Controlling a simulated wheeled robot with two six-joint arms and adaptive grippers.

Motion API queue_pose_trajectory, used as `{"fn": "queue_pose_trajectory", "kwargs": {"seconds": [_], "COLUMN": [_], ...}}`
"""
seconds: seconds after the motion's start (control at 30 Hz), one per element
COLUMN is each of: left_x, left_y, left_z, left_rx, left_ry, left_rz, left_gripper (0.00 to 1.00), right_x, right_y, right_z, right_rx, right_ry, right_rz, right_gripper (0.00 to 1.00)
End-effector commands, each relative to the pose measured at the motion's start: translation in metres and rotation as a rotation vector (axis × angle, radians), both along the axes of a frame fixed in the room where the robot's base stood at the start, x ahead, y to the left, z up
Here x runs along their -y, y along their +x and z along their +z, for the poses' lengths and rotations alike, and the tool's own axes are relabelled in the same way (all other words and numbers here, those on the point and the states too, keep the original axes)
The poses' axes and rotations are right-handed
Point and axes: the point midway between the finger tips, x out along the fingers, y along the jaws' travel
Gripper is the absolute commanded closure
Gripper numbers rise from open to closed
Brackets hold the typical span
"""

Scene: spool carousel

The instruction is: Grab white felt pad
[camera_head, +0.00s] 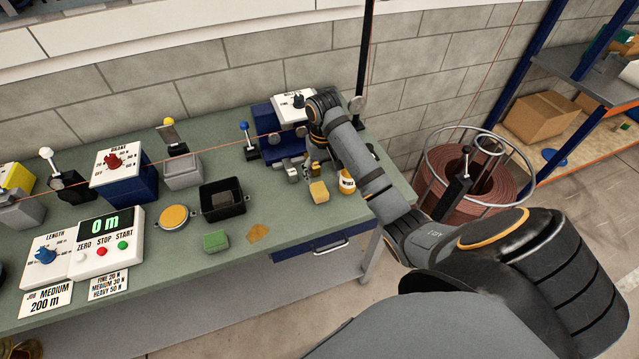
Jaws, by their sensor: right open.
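I cannot make out a clearly white felt pad. A small tan-yellow block (319,191) lies on the green bench (270,205) at its right part, and I cannot tell whether it is felt. A green pad (215,240) lies near the front edge. My right gripper (304,172) is open, pointing down just behind the tan-yellow block. I see nothing held in it, but the arm and wrist hide part of the space around it. My left gripper is out of view.
A black bin (222,200), a round yellow-topped tin (174,217) and a blue clamp device (278,147) stand near. A small yellow and white container (347,183) is right of the block. A wire coil stand (475,180) stands beyond the bench.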

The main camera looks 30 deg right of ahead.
Motion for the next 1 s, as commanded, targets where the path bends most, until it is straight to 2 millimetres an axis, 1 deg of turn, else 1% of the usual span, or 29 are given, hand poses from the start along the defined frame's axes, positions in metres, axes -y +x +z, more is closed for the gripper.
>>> {"fn": "queue_pose_trajectory", "kwargs": {"seconds": [0.03,0.13,0.2,0.37,0.43,0.57,0.7,0.73,0.8,0.97,1.0], "left_x": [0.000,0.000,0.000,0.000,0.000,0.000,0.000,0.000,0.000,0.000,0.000], "left_y": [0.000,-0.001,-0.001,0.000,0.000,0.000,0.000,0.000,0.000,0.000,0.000], "left_z": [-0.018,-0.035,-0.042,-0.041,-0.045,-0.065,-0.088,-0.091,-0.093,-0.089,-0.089], "left_rx": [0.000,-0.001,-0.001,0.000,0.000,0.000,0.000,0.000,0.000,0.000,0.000], "left_ry": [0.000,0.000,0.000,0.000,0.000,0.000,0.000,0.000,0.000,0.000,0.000], "left_rz": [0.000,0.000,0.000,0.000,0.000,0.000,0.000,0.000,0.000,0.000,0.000], "left_gripper": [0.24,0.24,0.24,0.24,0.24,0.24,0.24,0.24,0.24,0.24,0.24], "right_x": [0.000,-0.001,-0.001,-0.001,-0.001,-0.003,-0.004,-0.004,-0.004,-0.004,-0.004], "right_y": [0.000,0.000,0.000,0.000,0.000,0.001,0.002,0.002,0.002,0.002,0.002], "right_z": [-0.018,-0.036,-0.043,-0.041,-0.046,-0.066,-0.090,-0.093,-0.095,-0.092,-0.092], "right_rx": [0.000,0.000,0.001,0.001,0.001,0.000,0.001,0.001,0.002,0.001,0.001], "right_ry": [0.000,0.001,0.001,0.001,0.001,0.001,0.001,0.001,0.000,0.001,0.001], "right_rz": [0.000,0.001,0.001,0.001,0.001,0.002,0.002,0.002,0.002,0.001,0.001], "right_gripper": [0.30,0.30,0.30,0.30,0.30,0.30,0.30,0.30,0.30,0.30,0.32]}}
